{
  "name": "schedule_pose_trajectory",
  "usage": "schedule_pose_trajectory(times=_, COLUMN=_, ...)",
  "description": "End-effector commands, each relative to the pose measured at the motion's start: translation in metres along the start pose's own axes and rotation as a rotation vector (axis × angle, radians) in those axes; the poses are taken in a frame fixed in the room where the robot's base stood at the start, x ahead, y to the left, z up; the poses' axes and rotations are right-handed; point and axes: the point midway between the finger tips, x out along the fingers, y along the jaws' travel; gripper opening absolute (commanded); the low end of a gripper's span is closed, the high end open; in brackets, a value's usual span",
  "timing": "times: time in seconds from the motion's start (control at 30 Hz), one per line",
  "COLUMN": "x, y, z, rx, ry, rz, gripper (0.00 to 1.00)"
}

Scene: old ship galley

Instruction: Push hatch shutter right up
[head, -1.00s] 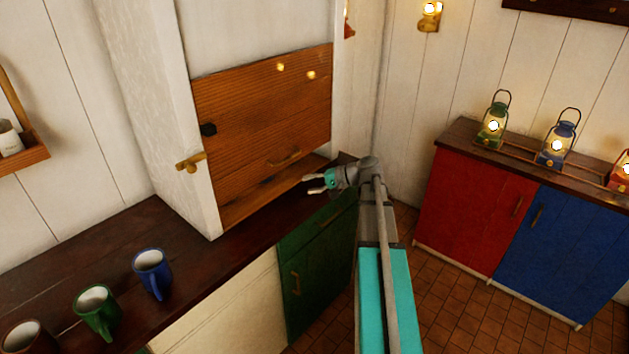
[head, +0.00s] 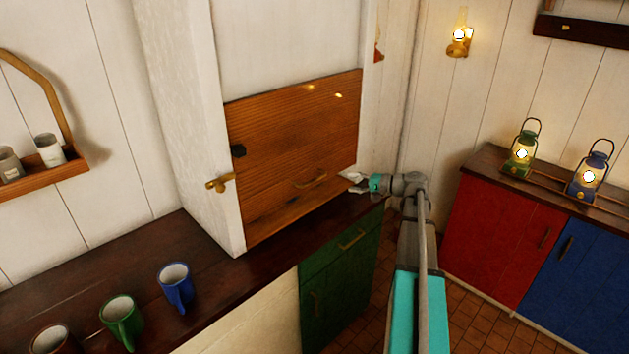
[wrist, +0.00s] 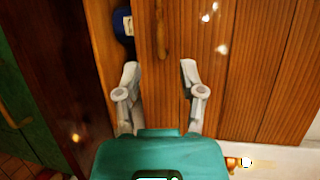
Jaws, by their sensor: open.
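The hatch shutter (head: 290,140) is a brown wooden plank panel with a small brass handle (head: 312,181) near its lower edge. It stands in a white frame, with pale wall above it. In the wrist view the shutter (wrist: 225,80) fills the middle and right, and its handle (wrist: 161,30) lies ahead of my fingers. A narrow gap shows beside the shutter's edge, with part of a blue labelled object (wrist: 123,25) in it. My gripper (head: 352,182) is open and empty by the shutter's lower right corner. I cannot tell whether its fingertips touch the wood.
A dark counter (head: 110,265) runs below the hatch, with a blue mug (head: 176,290), a green mug (head: 121,322) and a partly cut-off reddish one. A brass fitting (head: 220,184) juts from the frame's left post. Red and blue cabinets with lanterns stand at right.

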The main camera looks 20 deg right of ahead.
Motion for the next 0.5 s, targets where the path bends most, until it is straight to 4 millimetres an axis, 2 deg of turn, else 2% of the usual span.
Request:
schedule_pose_trajectory(times=0.27, x=0.003, y=0.001, z=0.001, rx=-0.001, ry=-0.001, rz=0.002, gripper=0.51)
schedule_pose_trajectory(times=0.5, x=0.018, y=0.002, z=0.001, rx=-0.001, ry=-0.003, rz=0.002, gripper=0.51)
